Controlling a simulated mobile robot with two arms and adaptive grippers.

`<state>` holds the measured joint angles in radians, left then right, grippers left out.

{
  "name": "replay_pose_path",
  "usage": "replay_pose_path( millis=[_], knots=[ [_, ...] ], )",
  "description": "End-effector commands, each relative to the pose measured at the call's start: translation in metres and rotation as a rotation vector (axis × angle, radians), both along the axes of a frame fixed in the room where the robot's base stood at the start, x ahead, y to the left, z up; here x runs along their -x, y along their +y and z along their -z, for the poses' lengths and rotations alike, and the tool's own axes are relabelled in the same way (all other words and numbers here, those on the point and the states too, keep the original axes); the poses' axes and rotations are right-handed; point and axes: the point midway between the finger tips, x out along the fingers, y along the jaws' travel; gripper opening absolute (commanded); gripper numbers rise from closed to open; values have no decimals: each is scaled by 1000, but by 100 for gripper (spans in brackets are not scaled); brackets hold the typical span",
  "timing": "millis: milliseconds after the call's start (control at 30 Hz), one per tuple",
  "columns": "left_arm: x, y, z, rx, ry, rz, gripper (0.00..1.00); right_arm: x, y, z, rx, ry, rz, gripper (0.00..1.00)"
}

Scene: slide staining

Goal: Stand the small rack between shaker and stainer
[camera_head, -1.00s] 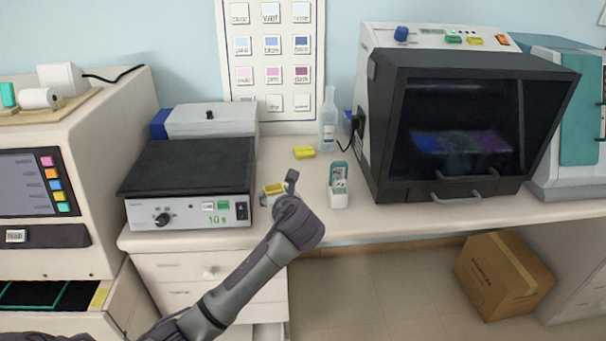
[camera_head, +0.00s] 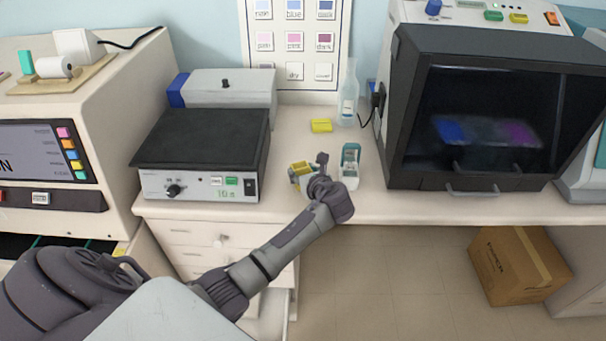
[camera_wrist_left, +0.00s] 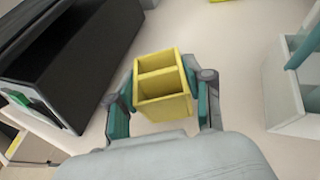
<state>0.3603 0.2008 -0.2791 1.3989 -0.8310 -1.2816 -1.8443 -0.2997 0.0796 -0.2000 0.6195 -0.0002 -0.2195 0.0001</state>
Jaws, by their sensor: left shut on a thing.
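The small rack (camera_wrist_left: 163,85) is a yellow open box with two compartments. In the left wrist view it sits between the two fingers of my left gripper (camera_wrist_left: 163,105), which is shut on it. In the head view the yellow rack (camera_head: 301,172) shows at the left gripper (camera_head: 310,182), partly hidden by the wrist. It is on or just above the counter; I cannot tell which. The shaker (camera_head: 201,141), with a black flat top and a lit display, is left of it. The stainer (camera_head: 480,110), a large box with a dark window, is to the right. My right gripper is not in view.
A small white and teal container (camera_head: 349,167) stands close right of the rack. A yellow block (camera_head: 321,126) and a clear bottle (camera_head: 348,95) are behind. The counter (camera_head: 400,207) has bare room along its front edge. A cardboard box (camera_head: 520,268) is on the floor.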

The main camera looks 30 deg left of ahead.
Motion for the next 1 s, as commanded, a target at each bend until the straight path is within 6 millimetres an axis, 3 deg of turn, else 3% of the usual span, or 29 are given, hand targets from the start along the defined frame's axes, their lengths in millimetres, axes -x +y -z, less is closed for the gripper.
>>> replay_pose_path(
  millis=[100,467,500,600,633,1000],
  knots=[
    [0,0,10,-2,-1,0,16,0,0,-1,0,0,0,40],
    [0,0,14,-1,0,1,16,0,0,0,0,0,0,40],
    [0,0,14,-1,-1,1,56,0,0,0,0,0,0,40],
    [0,0,14,-1,-1,1,73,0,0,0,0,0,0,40],
    [0,0,14,-1,-1,1,76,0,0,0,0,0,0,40],
    [0,-1,10,0,-2,1,76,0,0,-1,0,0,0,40]
  ],
)
